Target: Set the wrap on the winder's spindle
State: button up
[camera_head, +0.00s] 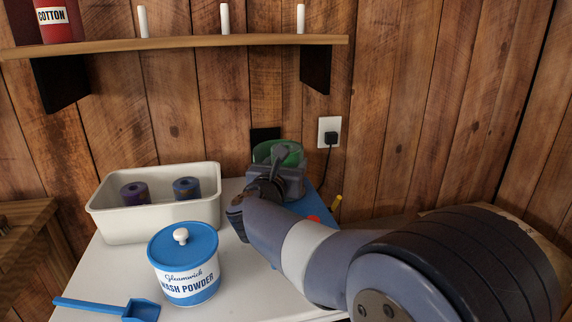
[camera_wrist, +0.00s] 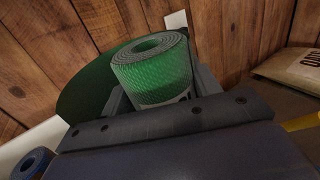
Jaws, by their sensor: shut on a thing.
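My gripper (camera_wrist: 160,95) is shut on a green rolled wrap (camera_wrist: 160,70), with one finger on each side of it. The wrap's hollow end faces up in the wrist view, and a pale label shows low on it. A dark green round plate (camera_wrist: 85,85) shows behind the wrap. In the head view my gripper (camera_head: 283,168) is at the back of the table, with green showing around it. The winder's blue base (camera_head: 326,222) is partly seen behind my arm, with a red spot on it. The spindle is hidden, so I cannot tell whether the wrap touches it.
A cream tray (camera_head: 150,225) at left holds a purple wrap (camera_head: 135,192) and a blue wrap (camera_head: 187,188). A blue-lidded wash powder tub (camera_head: 188,275) and a blue scoop (camera_head: 110,307) stand in front. A shelf (camera_head: 180,42) hangs above. A plugged socket (camera_head: 329,132) is behind.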

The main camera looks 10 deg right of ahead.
jog(key=shift+f+b, duration=0.45)
jog(key=shift+b, duration=0.1)
jog(key=o, duration=0.8)
jog(key=shift+c, duration=0.2)
jog(key=shift+b+v, duration=1.15)
jog(key=shift+v, duration=4.4)
jog(key=shift+w+d+r, duration=0.1)
jog(key=shift+p+x, duration=0.95)
jog(key=shift+x, duration=3.35)
